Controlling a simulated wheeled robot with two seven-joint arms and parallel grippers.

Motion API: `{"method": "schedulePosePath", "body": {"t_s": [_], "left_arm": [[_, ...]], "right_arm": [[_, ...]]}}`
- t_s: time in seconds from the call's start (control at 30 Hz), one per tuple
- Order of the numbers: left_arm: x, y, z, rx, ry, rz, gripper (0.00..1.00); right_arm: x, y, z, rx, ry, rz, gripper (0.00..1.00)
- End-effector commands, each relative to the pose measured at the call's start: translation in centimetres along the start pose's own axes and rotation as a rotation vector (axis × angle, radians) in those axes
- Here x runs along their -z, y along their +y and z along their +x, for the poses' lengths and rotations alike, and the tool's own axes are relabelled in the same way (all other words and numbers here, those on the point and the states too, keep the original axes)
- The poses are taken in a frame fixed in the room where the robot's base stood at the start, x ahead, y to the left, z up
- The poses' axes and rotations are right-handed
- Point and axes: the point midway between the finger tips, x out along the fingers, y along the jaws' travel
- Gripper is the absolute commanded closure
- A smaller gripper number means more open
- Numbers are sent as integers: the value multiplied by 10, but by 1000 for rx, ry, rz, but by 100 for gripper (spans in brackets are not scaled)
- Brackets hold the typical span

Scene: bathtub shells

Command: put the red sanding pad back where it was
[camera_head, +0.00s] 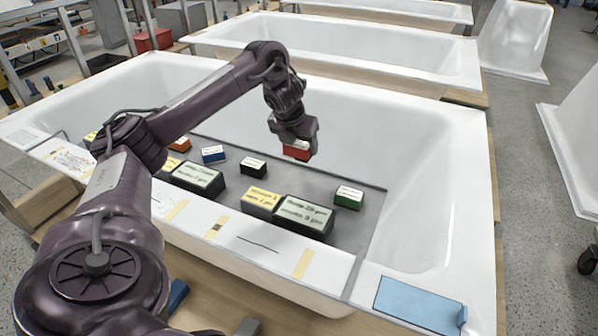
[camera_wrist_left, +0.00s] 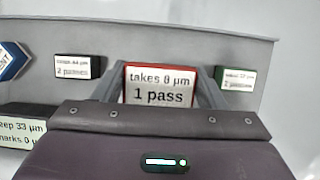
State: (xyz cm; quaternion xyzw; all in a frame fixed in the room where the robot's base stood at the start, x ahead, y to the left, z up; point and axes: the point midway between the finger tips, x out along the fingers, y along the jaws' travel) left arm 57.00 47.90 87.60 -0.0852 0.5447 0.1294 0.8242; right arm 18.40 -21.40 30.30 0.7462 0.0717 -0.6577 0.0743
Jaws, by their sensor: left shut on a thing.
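The red sanding pad (camera_head: 297,151) is held up in the air by my left gripper (camera_head: 295,143), above the grey board in the bathtub. In the left wrist view the red pad (camera_wrist_left: 159,86) sits between the two fingers and its label reads "takes 8 µm, 1 pass". The fingers are shut on it. On the board below stand a black pad (camera_head: 253,167), a blue pad (camera_head: 213,155) and a green pad (camera_head: 348,197). The held pad is above the board's back part, between the black and green pads in the picture. My right gripper is not in view.
The grey board (camera_head: 345,230) lies in the white bathtub (camera_head: 440,200). Large labelled blocks (camera_head: 304,215) stand along its front. An orange pad (camera_head: 180,144) is at the left.

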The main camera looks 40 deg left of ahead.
Motion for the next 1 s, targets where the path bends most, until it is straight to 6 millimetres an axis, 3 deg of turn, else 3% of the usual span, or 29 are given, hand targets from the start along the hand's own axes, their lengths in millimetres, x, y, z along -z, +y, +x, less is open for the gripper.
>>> {"method": "schedulePosePath", "body": {"t_s": [0.03, 0.13, 0.7, 1.0], "left_arm": [[9, 0, 19, -1, 4, 0, 56], [17, 0, 37, -1, 4, 1, 56], [44, 0, 101, -1, 2, 0, 56], [45, -1, 105, 0, 0, 0, 56]], "right_arm": [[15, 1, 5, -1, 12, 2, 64], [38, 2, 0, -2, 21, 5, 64], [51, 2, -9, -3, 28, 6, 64], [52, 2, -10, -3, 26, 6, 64]]}}
